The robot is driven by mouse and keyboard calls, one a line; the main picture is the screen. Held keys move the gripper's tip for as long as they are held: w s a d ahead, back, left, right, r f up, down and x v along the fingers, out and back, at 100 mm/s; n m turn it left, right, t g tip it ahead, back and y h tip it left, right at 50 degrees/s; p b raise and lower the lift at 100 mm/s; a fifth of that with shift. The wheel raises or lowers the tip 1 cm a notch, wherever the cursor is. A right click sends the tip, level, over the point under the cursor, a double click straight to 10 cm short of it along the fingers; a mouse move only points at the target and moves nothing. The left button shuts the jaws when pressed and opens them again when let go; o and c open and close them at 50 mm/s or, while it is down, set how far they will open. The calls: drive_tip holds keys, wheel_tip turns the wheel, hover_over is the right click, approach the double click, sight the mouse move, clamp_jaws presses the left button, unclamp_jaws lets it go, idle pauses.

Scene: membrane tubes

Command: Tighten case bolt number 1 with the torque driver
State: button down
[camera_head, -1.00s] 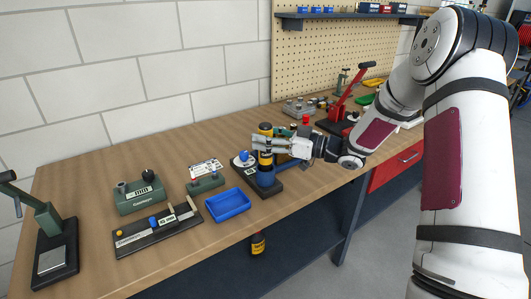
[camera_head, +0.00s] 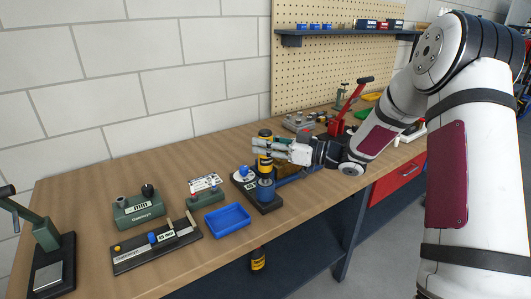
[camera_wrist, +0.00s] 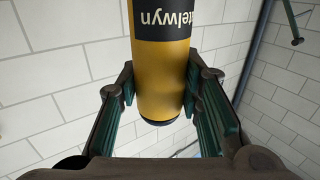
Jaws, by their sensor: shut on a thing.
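My gripper (camera_head: 264,148) is shut on a yellow and black cylindrical tool (camera_head: 265,136), which looks like the torque driver. It is held upright above a dark stand with a blue part (camera_head: 265,188). In the wrist view the yellow body (camera_wrist: 161,80) sits between both finger pads, with a black label band at the top. The driver's lower end is close to the blue part; I cannot tell whether they touch. A dark base plate with a white disc and blue knob (camera_head: 244,172) is just left of it. The case bolts are too small or hidden to make out.
An empty blue tray (camera_head: 227,219) lies left of the stand. Green devices (camera_head: 138,206) and a black gauge rail (camera_head: 157,245) are farther left. A red lever press (camera_head: 350,108) stands behind right. Open bench (camera_head: 90,190) lies toward the wall.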

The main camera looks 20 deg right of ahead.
wheel_tip(320, 180, up, 8)
drive_tip(key=shift+f, duration=0.25)
idle(0.4)
